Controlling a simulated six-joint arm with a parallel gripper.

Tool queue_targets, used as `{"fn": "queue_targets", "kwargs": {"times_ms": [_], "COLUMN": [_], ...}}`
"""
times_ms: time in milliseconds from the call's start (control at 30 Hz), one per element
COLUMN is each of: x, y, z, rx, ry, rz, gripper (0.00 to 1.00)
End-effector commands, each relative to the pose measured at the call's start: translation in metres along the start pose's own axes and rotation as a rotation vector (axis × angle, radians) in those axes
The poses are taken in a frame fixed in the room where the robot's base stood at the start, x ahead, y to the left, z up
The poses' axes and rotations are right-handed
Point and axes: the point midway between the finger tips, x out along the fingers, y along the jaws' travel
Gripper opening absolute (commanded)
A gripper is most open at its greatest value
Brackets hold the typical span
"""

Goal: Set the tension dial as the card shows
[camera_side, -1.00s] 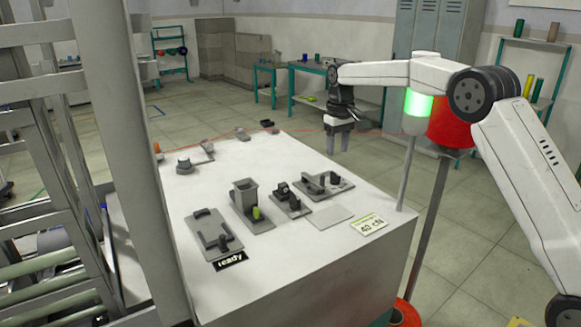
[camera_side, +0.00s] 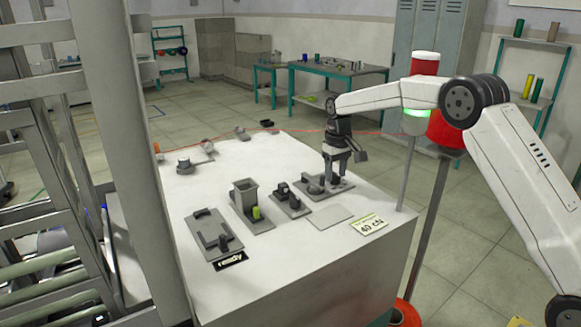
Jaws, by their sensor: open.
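The card (camera_side: 369,226) lies at the right front of the white table and reads 40 cN. My gripper (camera_side: 335,183) points down at the rightmost grey fixture plate (camera_side: 318,194), with its fingers apart over the plate's right part. A dark part of this fixture (camera_side: 313,187) shows just left of the fingers. What lies between the fingers is hidden, and I cannot tell whether they touch anything. The tension dial is too small to make out for sure. A round grey knob-like piece (camera_side: 184,165) sits at the table's left rear.
Left of my gripper stand a small fixture (camera_side: 285,196), a grey hopper (camera_side: 245,193) with a yellow-green piece, and a plate with a handle (camera_side: 215,236) by a "ready" sign (camera_side: 231,261). A thin red thread (camera_side: 375,132) runs behind.

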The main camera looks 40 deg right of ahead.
Motion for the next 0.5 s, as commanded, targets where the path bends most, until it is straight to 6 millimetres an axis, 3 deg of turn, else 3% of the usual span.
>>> {"fn": "queue_targets", "kwargs": {"times_ms": [300, 333, 467, 500], "x": [0.0029, 0.0029, 0.0028, 0.0028], "y": [0.0, 0.0, 0.0, 0.0], "z": [0.0, 0.0, 0.0, 0.0], "rx": [0.0, 0.0, 0.0, 0.0], "ry": [0.0, 0.0, 0.0, 0.0], "rz": [0.0, 0.0, 0.0, 0.0], "gripper": [0.53, 0.47, 0.05, 0.0]}}
